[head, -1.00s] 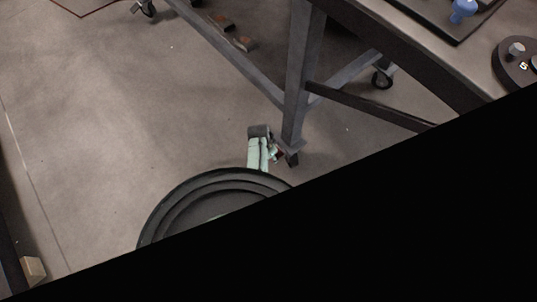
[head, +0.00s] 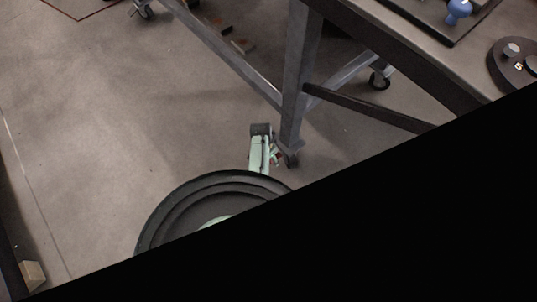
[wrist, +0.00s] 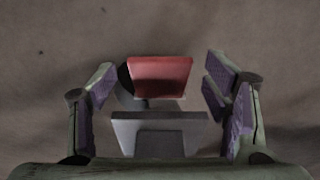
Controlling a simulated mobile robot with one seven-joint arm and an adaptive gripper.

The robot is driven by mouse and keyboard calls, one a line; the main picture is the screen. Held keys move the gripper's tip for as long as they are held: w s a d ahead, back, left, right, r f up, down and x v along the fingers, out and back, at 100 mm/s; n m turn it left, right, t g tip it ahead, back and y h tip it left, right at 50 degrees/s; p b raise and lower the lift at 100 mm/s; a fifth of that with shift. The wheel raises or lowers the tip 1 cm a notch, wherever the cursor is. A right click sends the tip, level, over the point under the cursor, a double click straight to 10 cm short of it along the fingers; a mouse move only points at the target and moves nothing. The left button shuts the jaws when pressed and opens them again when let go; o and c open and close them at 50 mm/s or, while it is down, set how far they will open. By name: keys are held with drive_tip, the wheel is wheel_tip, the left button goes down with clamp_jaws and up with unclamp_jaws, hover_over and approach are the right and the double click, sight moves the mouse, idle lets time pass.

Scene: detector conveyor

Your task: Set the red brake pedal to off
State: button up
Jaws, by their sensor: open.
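The red brake pedal (wrist: 160,75) shows in the wrist view as a flat red plate, between and just beyond my open fingers. A grey plate-like part (wrist: 160,130) lies below it in the picture. My gripper (wrist: 162,84) is open, with purple-padded fingers on both sides of the pedal and gaps on each side. In the head view, a small red spot (head: 281,156) shows at the caster (head: 291,160) under the near table leg. My pale green gripper parts (head: 273,152) are close beside it. Whether the pedal is set on or off I cannot tell.
The table leg (head: 295,100) rises right beside my arm. Lower frame bars (head: 230,65) run away from it. The tabletop (head: 400,35) overhangs at the right. Open floor (head: 120,130) lies to the left. A black area hides the lower right of the head view.

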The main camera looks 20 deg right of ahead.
wheel_tip(320, 180, up, 12)
drive_tip(key=a, duration=0.1)
drive_tip(key=shift+s+a, duration=0.3)
idle(0.6)
